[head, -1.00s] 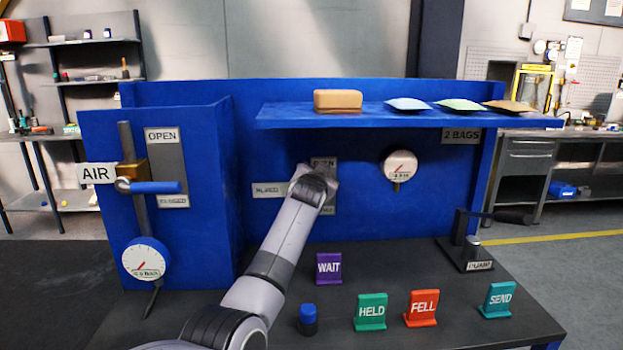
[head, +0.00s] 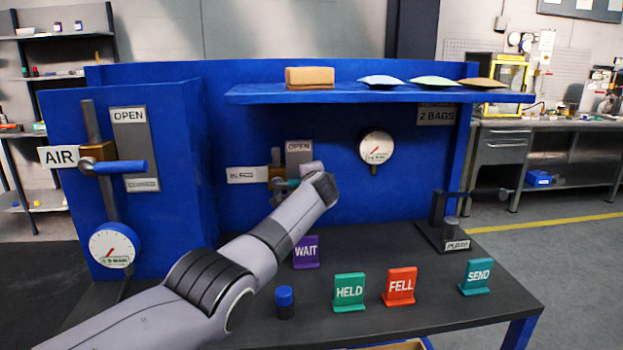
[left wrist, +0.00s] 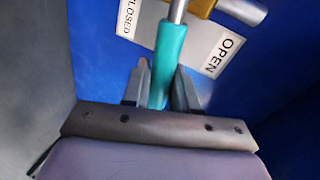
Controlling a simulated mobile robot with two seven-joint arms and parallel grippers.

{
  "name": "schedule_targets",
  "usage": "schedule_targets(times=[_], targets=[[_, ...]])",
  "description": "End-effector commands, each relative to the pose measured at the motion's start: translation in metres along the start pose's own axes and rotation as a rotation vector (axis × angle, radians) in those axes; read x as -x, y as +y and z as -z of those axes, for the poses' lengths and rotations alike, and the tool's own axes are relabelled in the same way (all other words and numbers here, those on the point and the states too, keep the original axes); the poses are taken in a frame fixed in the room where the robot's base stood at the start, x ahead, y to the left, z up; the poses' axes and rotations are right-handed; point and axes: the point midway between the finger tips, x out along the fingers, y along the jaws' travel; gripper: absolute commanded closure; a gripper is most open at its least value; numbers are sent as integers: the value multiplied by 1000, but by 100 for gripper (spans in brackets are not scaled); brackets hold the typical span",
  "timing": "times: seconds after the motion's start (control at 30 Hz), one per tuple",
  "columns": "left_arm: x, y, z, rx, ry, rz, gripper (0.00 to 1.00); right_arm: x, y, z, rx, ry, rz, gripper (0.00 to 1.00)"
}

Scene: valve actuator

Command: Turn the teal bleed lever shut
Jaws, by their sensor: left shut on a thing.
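The teal bleed lever (head: 292,184) shows in the head view as a short teal piece at the small brass valve on the blue back panel. It points right from the valve, towards my left wrist, which hides its outer end. In the left wrist view the teal lever (left wrist: 166,55) runs from the brass valve body (left wrist: 199,7) down between my fingers. My left gripper (left wrist: 161,80) is shut on it, one finger on each side. A plate by the valve reads OPEN (left wrist: 227,45) on one side and CLOSED (left wrist: 127,15) on the other. My right gripper is in neither view.
A blue shelf (head: 240,93) with a tan block and several bags overhangs the valve. A side panel with the blue-handled AIR valve (head: 120,167) stands left. WAIT (head: 306,252), HELD, FELL and SEND signs stand on the bench below. A pump (head: 450,228) is right.

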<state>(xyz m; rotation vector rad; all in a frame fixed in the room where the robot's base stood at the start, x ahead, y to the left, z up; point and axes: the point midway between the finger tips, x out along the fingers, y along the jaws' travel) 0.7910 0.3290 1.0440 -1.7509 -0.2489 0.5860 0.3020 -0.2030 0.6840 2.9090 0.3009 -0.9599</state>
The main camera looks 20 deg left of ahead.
Motion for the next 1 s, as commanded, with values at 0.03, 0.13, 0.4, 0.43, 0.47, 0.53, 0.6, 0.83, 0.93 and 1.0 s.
schedule_targets(times=[0.03,0.13,0.4,0.43,0.47,0.53,0.6,0.83,0.93,1.0], targets=[[-2,5,-2,-29,-10,-1,100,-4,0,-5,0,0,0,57],[-2,10,-3,-79,-23,-2,100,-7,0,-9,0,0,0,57],[-4,14,-5,-156,-43,-3,100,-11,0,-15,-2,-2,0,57],[-4,15,-5,-160,-44,-3,100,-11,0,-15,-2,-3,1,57],[-4,15,-5,-163,-45,-3,100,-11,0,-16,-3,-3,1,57],[-4,15,-5,-169,-47,-3,100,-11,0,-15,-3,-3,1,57],[-4,15,-5,-173,-48,-4,100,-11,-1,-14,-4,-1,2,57],[-4,16,-5,-177,-49,-4,100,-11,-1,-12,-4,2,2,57],[-4,16,-5,-177,-49,-5,66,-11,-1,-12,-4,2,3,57],[-4,16,-5,-176,-48,-5,54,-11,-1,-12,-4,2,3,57]])
